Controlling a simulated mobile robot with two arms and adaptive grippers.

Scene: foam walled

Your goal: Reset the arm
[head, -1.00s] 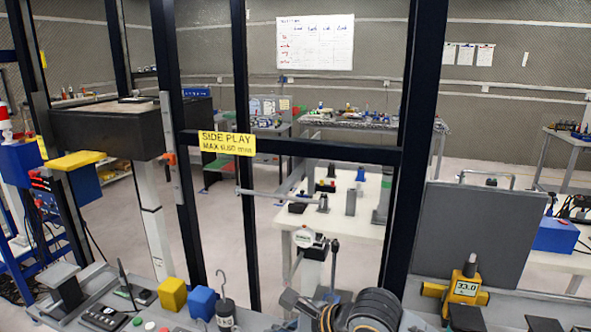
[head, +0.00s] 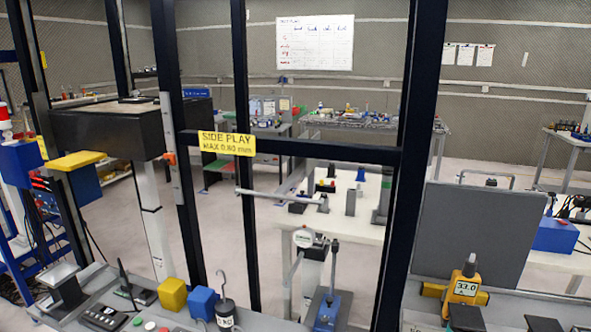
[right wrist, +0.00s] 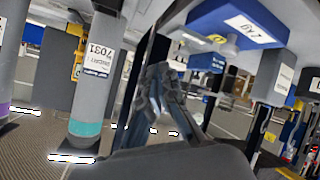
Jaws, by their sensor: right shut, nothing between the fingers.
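My right gripper (right wrist: 160,88) shows in the middle of the right wrist view, with its grey fingers together and nothing visible between them. That view is tilted. Neither gripper shows in the head view, and my left gripper is in no view.
In the head view, a dark frame with a yellow "SIDE PLAY" label (head: 227,143) stands ahead. A bench below holds a yellow block (head: 173,294), a blue block (head: 202,303), a hooked weight (head: 225,313) and a yellow gauge (head: 464,287). A grey cylinder (right wrist: 97,75) shows in the right wrist view.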

